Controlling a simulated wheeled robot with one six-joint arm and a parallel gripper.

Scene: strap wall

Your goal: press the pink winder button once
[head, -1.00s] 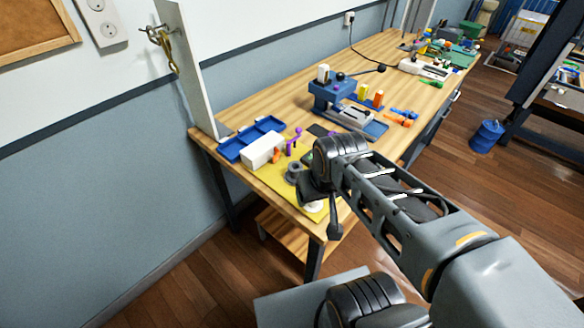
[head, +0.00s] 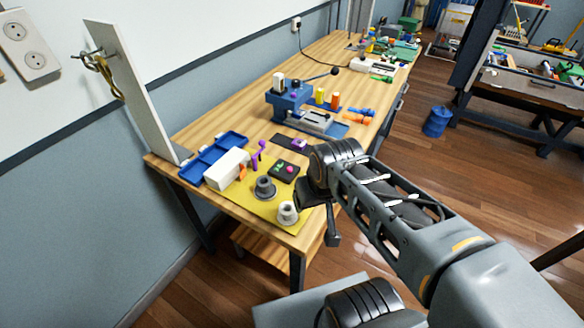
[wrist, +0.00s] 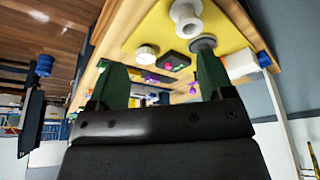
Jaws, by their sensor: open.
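The pink winder button (head: 290,169) sits beside a green button on a small dark box (head: 284,174) at the back of the yellow mat. In the head view it is in plain sight, left of my arm. In the wrist view the pink button (wrist: 168,66) shows beyond my fingertips, between them in the picture. My gripper (wrist: 161,59) is open and empty, its two dark green fingers spread apart. It is clear of the button. In the head view my wrist mostly hides the gripper.
A white block (head: 227,169) and blue tray (head: 213,156) lie to the left. A blue machine (head: 290,100) stands farther back. A white upright panel (head: 130,90) rises at left.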

